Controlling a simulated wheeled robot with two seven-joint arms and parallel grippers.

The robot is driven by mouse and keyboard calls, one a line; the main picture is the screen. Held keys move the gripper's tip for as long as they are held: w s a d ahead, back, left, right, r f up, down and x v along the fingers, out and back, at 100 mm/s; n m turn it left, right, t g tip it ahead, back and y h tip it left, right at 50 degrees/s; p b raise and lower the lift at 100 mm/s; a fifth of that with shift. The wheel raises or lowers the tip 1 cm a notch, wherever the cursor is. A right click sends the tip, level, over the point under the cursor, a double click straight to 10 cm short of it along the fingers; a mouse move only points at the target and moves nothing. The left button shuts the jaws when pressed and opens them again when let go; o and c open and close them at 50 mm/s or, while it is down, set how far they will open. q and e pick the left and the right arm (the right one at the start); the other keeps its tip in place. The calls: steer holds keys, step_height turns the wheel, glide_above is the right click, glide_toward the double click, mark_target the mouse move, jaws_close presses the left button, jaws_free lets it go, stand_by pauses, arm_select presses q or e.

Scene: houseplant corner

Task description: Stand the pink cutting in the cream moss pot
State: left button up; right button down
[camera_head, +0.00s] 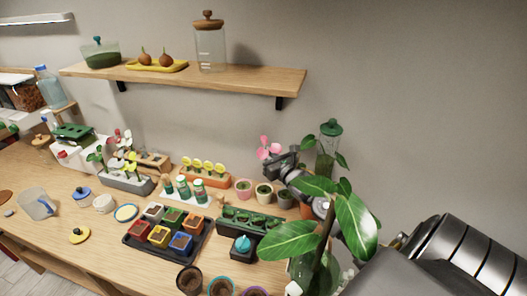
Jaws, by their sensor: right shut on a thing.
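The pink cutting (268,149) shows its pink leaves above the back of the bench, in front of the wall. My right gripper (276,166) reaches in from the right and is shut on the cutting, with its stem mostly hidden by the dark fingers. A cream pot with a green, mossy top (264,193) stands at the back of the bench, just below and left of the gripper. The cutting is above the pots, apart from the cream one as far as I can see. My left gripper is out of view.
A pink pot (243,189) and a dark pot (285,200) flank the cream pot. A large leafy plant (318,225) stands close to my right arm. A green-lidded jar (328,145) is behind. A long green planter (250,220) lies in front. A wooden shelf (190,76) hangs above.

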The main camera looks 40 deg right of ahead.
steer(key=f+b, duration=0.2)
steer(key=f, duration=0.1)
steer(key=a+f+b, duration=0.1)
steer(key=f, duration=0.1)
steer(key=shift+w+b, duration=0.3)
steer(key=shift+w, duration=0.05)
steer(key=shift+s+d, duration=0.1)
steer(key=shift+s, duration=0.1)
stand_by(0.4)
stand_by(0.9)
steer(key=shift+f+b, duration=2.25)
steer(key=shift+f, duration=0.2)
steer(key=c, duration=0.9)
jaws_free()
steer(key=shift+c, duration=0.2)
